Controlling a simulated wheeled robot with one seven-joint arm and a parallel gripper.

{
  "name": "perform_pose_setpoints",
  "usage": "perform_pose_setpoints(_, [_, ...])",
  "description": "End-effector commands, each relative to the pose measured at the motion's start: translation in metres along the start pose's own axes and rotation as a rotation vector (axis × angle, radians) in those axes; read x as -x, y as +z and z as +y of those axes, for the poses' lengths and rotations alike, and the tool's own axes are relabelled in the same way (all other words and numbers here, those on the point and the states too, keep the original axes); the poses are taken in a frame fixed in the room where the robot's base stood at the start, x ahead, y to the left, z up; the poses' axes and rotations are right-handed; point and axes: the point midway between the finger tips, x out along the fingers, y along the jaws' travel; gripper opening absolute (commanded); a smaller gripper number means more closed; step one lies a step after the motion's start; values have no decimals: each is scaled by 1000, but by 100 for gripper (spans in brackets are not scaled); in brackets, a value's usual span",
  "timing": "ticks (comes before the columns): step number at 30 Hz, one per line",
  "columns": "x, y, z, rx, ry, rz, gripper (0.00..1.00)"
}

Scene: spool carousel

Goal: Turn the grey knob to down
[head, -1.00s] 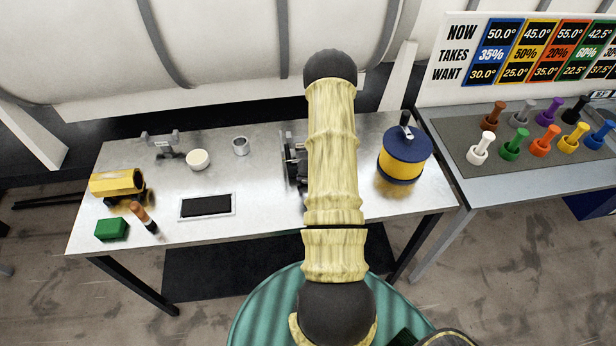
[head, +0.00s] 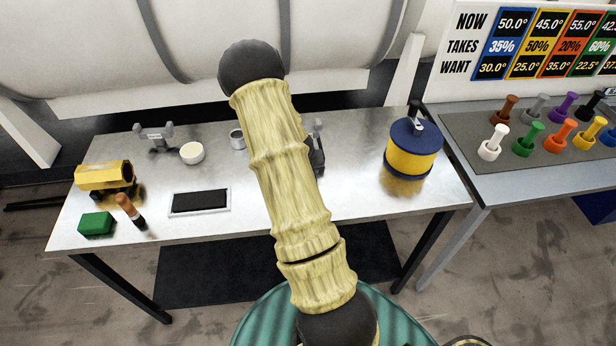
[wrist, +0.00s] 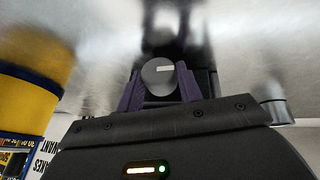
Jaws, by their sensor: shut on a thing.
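The grey knob (wrist: 157,72) shows in the wrist view as a round grey face with a short pale mark running from its middle toward the right. My gripper (wrist: 161,88) has its two purple fingers on either side of the knob, closed on it. Behind the knob is a dark body, mostly hidden by the knob and fingers. In the head view a dark device (head: 317,152) stands on the metal table, partly behind my arm. My gripper and the knob are hidden there.
Coloured pegs stand on a grey mat (head: 470,130) at right.

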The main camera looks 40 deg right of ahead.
Motion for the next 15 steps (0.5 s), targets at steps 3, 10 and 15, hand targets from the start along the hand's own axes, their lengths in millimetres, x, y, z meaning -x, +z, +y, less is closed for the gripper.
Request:
perform_pose_setpoints(3, [-2, 1, -2, 13, 29, 2, 13])
perform_pose_setpoints(10, [0, 0, -1, 22, 53, 2, 13])
perform_pose_setpoints(15, [0, 0, -1, 22, 54, 2, 13])
